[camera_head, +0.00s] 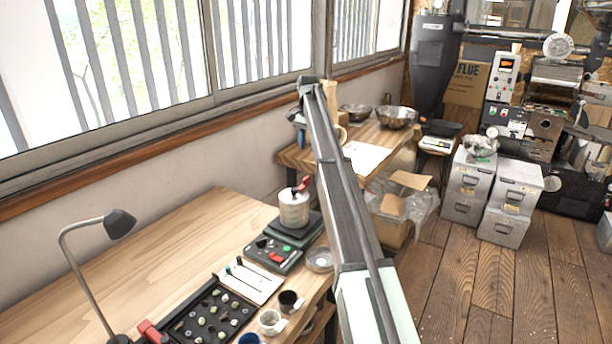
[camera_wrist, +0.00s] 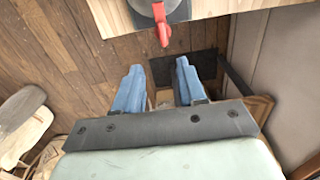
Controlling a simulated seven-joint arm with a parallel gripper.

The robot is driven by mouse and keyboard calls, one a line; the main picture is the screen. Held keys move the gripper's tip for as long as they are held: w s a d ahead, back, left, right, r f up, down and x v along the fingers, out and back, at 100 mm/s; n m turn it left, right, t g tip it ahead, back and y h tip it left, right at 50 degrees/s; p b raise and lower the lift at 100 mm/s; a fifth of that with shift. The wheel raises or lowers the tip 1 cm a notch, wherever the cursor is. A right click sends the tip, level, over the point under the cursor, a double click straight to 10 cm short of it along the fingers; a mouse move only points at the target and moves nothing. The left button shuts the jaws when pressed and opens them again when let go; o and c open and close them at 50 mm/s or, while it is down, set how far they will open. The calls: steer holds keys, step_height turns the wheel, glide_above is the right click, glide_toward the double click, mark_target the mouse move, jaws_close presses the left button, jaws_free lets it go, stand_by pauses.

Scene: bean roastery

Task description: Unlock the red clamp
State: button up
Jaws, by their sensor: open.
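The red clamp (camera_head: 302,185) is a red lever on top of a pale metal canister (camera_head: 294,210), which stands on a dark scale-like base on the wooden bench. In the wrist view the red clamp (camera_wrist: 162,25) shows at the top, reaching out from the canister past the bench edge in the picture. My gripper (camera_wrist: 158,66) has two blue fingers spread apart with nothing between them. The red clamp lies beyond the fingertips, apart from them. In the head view my gripper (camera_head: 297,119) is mostly hidden behind my arm, above and behind the canister.
A control box (camera_head: 273,254) with buttons, a black tray (camera_head: 207,318) of small items, cups and a lamp (camera_head: 119,222) share the bench. Another red part (camera_head: 150,331) sits by the lamp base. A second table (camera_head: 366,158) with bowls is behind. The bench's left part is clear.

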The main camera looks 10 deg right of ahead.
mark_target(306, 177)
steer(key=f, duration=1.2)
steer(key=shift+a+f, duration=0.35)
jaws_close()
